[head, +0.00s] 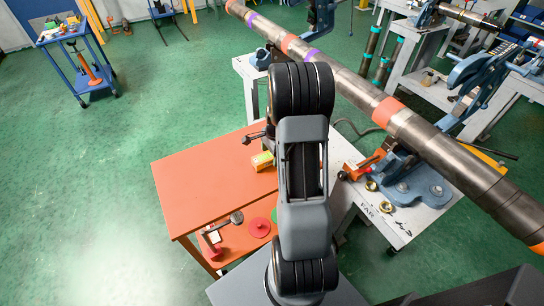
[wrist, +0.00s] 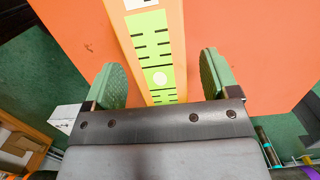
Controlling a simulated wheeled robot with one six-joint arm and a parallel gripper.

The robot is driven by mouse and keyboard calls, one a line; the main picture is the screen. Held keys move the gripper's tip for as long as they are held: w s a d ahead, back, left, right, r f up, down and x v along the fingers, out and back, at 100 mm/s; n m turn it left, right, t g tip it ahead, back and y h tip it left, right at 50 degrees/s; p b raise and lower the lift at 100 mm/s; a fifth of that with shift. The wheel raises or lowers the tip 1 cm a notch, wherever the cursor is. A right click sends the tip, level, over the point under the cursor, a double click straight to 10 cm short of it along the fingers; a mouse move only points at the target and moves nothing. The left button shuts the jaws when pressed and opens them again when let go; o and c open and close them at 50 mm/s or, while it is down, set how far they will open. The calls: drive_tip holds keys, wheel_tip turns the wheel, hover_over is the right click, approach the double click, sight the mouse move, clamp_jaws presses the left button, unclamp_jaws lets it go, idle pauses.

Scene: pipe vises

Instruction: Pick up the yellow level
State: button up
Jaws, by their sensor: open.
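The yellow level (head: 262,160) lies on the orange table (head: 200,180) in the head view, partly hidden behind my arm. In the wrist view the level (wrist: 150,40) runs away from the camera, with yellow-orange sides and a light green face with black marks and a white spot. My gripper (wrist: 161,70) is open, its two green-padded fingers on either side of the level with a gap at each side. The near end of the level is hidden behind the gripper body. In the head view the gripper is hidden by my arm.
A long steel pipe (head: 350,85) with orange bands crosses at right, held by a blue vise (head: 415,190) on a white bench. Green floor is open at left.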

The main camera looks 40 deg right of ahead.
drive_tip(key=shift+f, duration=0.4)
drive_tip(key=shift+c, duration=0.5)
drive_tip(key=c, duration=1.2)
drive_tip(key=shift+o, duration=0.2)
drive_tip(key=shift+r, duration=0.1)
